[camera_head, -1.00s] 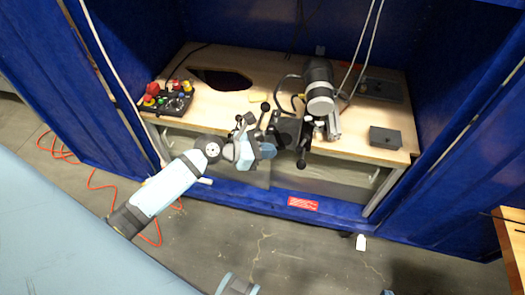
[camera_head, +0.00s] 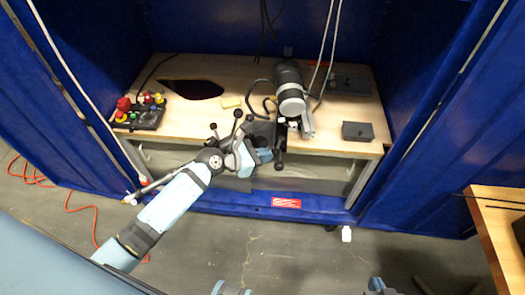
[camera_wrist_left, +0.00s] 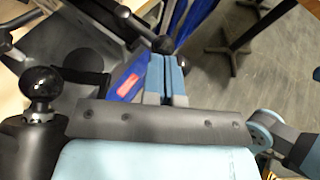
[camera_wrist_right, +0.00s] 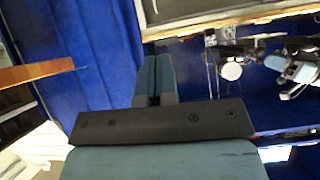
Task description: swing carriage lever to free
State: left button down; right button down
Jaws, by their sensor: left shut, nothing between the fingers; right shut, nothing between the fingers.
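The dark carriage (camera_head: 262,131) sits at the front edge of the bench, below the grey cylindrical thruster (camera_head: 289,88). A black lever (camera_head: 279,146) with a ball end hangs over the front edge. My left gripper (camera_head: 265,155) is shut and empty, just left of this lever's lower end. In the left wrist view, a black ball knob (camera_wrist_left: 163,45) lies at the tips of the shut fingers (camera_wrist_left: 165,65); contact is unclear. Another ball knob (camera_wrist_left: 40,85) stands close on the left. My right gripper (camera_wrist_right: 153,80) is shut and empty, away from the carriage.
A control box (camera_head: 140,112) with coloured knobs stands at the bench's left. A small grey box (camera_head: 358,131) is at the right front, and a dark flat case (camera_head: 348,82) behind it. Blue curtains (camera_head: 430,80) enclose the sides. A wooden table (camera_head: 492,225) stands at the right.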

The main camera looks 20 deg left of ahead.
pick_arm(q)
jog(key=shift+s+d+n+t+y+p, duration=0.25)
jog(key=shift+d+n+y+p, duration=0.2)
jog(key=shift+p, duration=0.7)
jog(key=shift+w+a, duration=0.1)
jog(key=shift+a, duration=0.05)
